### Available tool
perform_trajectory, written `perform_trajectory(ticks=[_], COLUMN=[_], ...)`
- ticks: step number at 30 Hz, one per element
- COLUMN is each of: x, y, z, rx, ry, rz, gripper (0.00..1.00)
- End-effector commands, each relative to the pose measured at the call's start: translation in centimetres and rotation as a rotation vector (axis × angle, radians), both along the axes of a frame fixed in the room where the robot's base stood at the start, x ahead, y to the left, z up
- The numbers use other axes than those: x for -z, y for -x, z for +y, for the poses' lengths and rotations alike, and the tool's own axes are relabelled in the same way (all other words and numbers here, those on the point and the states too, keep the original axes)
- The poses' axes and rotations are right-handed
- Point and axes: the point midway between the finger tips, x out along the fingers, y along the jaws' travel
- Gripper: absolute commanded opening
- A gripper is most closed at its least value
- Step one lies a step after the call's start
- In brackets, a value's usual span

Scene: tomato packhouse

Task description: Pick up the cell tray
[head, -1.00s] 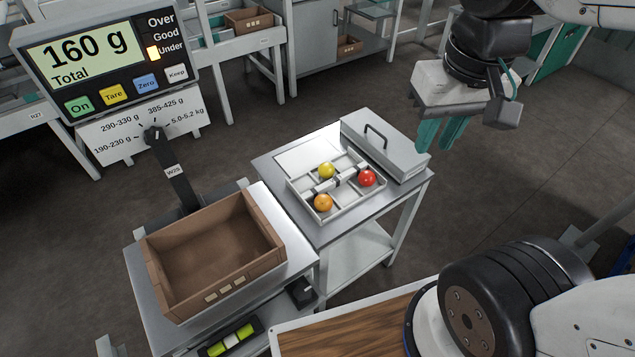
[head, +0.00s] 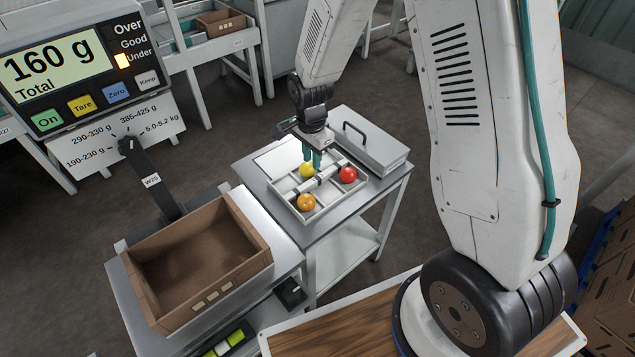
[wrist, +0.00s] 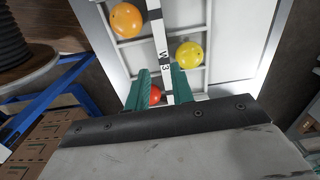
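The cell tray (head: 338,203) is a shallow light-grey tray on a metal stand. It holds a yellow tomato (head: 306,171), a red tomato (head: 347,174) and an orange tomato (head: 306,202) in separate cells. A pale bar handle (wrist: 157,33) marked "W 3" crosses its middle. My gripper (head: 312,163) points down just above the tray, near the yellow tomato. In the wrist view its teal fingers (wrist: 161,88) are apart, with the handle strip running between them. The red tomato is partly hidden behind the fingers there. I cannot tell whether the fingers touch the handle.
A grey lidded box (head: 372,145) with a dark handle sits behind the tray on the same stand. A brown crate (head: 262,262) stands on a scale at the left. The scale display (head: 60,72) reads 160 g, with the lamp by "Under" lit.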

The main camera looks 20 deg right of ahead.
Motion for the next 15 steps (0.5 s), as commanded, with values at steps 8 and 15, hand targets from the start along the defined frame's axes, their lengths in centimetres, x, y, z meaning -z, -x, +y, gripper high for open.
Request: perform_trajectory(ticks=[8,15], x=[3.5,6.6], y=[-0.3,-0.3], z=[0.2,0.1], rx=[0.037,0.036], ry=[0.001,0.001], rz=[0.006,0.006], gripper=[0.24,0.24])
